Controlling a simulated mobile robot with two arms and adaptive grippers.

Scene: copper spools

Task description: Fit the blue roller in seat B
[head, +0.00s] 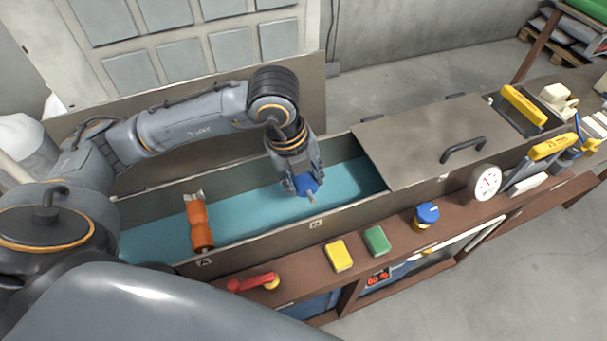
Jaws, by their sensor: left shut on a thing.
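The blue roller (308,186) is in my left gripper (304,182), which is shut on it over the blue-green liquid in the long tank. Only part of the roller shows; a pale stub points to the front. Seat B is at the tank's front wall by a small label (316,224), just in front of the roller. There is a small visible distance in the picture between stub and wall; I cannot tell the height. An orange roller (202,228) lies across the tank by the label A (204,262). My right gripper is not in view.
A grey cover (420,140) with a black handle closes the tank's right part. The front ledge carries a red lever (252,283), a yellow block (338,255), a green block (376,241), a blue knob (428,213) and a round gauge (487,182).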

